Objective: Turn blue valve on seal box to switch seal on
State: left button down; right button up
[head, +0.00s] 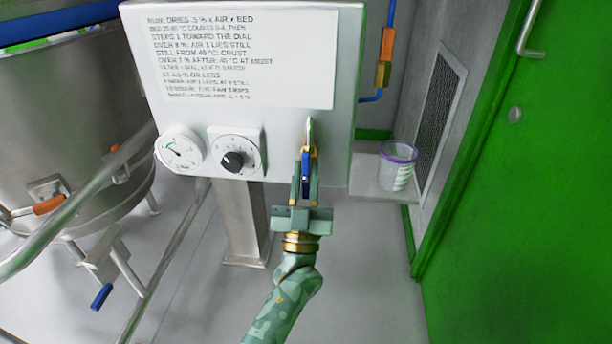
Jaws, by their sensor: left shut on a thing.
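My left gripper (307,155) is in front of the lower right of the grey panel (343,140). It is shut on a narrow blue handle (306,172), mostly hidden between the fingers. A pale metal tip (309,130) shows just above the fingertips. At the lower left, a blue valve handle (102,297) hangs slanted below a small metal block (104,264) under the steel vessel (80,100). My left gripper is well to the right of that handle. I cannot tell for certain which part is the seal box. My right gripper is not in view.
The panel carries a text sign (235,55), a round gauge (180,150) and a black dial knob (233,161), on a steel post (243,225). An orange handle (48,205) is on the vessel. A purple-rimmed cup (397,168) stands on a ledge by the green door (530,200).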

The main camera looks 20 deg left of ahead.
pick_arm(q)
jog(key=shift+f, duration=0.1)
jog(key=c, duration=1.3)
grip_release()
jog(key=shift+p+v, duration=0.45)
jog(key=shift+v, duration=7.7)
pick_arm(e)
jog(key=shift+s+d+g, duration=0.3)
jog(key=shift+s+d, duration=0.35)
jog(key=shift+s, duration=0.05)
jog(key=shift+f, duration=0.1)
